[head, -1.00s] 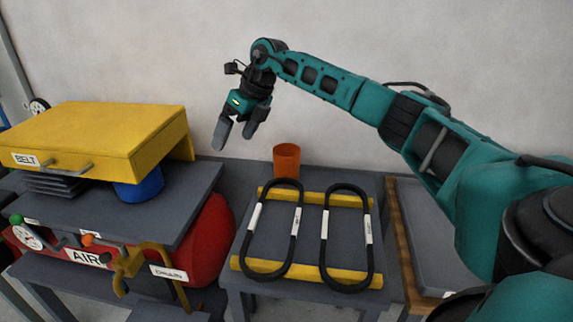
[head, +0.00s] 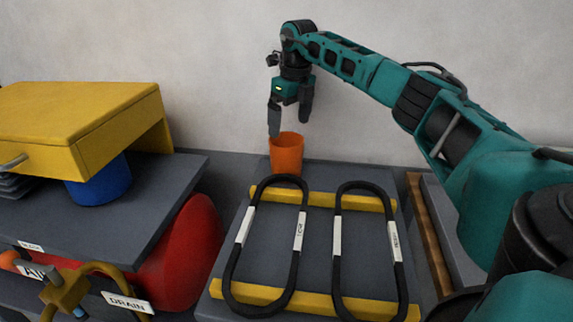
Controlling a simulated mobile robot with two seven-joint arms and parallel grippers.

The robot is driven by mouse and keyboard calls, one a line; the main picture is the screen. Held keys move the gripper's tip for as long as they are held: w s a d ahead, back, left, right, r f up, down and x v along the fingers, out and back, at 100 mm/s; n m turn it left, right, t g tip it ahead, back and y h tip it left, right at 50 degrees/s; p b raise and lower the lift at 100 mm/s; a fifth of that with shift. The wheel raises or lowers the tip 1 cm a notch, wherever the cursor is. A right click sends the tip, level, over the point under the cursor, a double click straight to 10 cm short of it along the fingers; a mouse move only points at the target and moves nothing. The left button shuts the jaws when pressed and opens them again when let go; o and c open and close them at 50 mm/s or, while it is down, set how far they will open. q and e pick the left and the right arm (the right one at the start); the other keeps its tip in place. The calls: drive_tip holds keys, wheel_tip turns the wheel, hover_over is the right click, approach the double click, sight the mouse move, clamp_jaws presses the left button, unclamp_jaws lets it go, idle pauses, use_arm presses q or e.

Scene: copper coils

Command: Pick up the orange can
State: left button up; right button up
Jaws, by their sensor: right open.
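The orange can (head: 287,157) stands upright at the back of the grey table, near the wall, behind the two black loops. Its open top shows. My right gripper (head: 289,128) points down with its fingers apart. In the picture its fingertips are just above the can, and the left fingertip overlaps the can's rim at the upper left. I cannot tell whether it touches the can or how far apart they are in depth. Nothing is between the fingers. My left gripper is not in view.
Two black loops with white labels (head: 300,230) lie over yellow bars (head: 340,199) in front of the can. At left are a yellow drawer unit (head: 70,125), a blue cylinder (head: 100,182) and a red tank (head: 185,250). A wood-edged panel (head: 428,230) is at right.

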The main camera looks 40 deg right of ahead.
sight(287, 158)
drive_tip(key=f, duration=0.2)
drive_tip(key=w+f+b, duration=0.1)
drive_tip(key=f, duration=0.5)
drive_tip(key=shift+w+f, duration=0.15)
drive_tip(key=shift+f, duration=0.05)
drive_tip(key=c, duration=0.7)
